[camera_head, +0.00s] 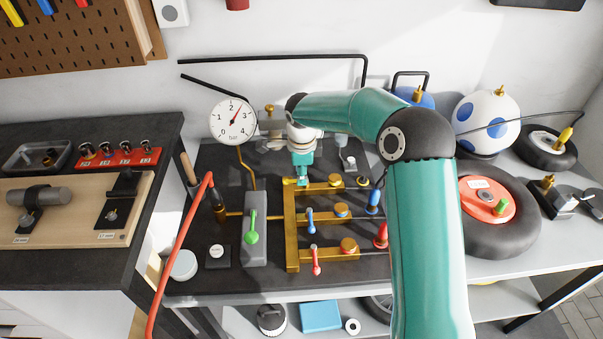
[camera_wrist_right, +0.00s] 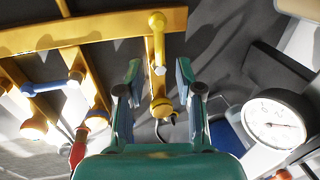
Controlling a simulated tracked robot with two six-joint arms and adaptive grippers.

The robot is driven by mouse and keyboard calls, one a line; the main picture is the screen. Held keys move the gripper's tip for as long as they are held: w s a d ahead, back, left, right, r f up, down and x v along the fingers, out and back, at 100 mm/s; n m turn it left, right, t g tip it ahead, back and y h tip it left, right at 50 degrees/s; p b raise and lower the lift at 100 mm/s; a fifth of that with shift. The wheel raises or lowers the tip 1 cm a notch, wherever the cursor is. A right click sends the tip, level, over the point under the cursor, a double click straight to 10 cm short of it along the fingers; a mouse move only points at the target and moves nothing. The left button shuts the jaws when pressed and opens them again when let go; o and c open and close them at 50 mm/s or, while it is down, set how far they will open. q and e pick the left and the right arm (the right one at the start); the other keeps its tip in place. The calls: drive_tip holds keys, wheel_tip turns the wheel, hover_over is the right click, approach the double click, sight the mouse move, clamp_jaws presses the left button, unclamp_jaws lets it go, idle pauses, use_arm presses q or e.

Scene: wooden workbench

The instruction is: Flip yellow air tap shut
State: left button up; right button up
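The yellow air tap (camera_wrist_right: 157,42) sits at the brass manifold (camera_head: 292,230). In the right wrist view its lever runs roughly in line with its branch. My right gripper (camera_wrist_right: 158,68) is open, with one finger on each side of the lever's free end. I cannot tell whether a finger touches it. In the head view the right gripper (camera_head: 301,179) points down at the top branch and hides part of the tap. The blue tap (camera_head: 311,221) and red tap (camera_head: 315,262) are on the lower branches. My left gripper is out of view.
A pressure gauge (camera_head: 233,121) stands behind left. A green-handled valve (camera_head: 251,230) is left of the manifold. A red hose (camera_head: 178,255) runs along the left. A wheel (camera_head: 512,240) lies to the right.

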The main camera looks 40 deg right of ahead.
drive_tip(key=shift+w+d+f, duration=0.1)
drive_tip(key=shift+w+f, duration=0.1)
drive_tip(key=shift+f, duration=0.85)
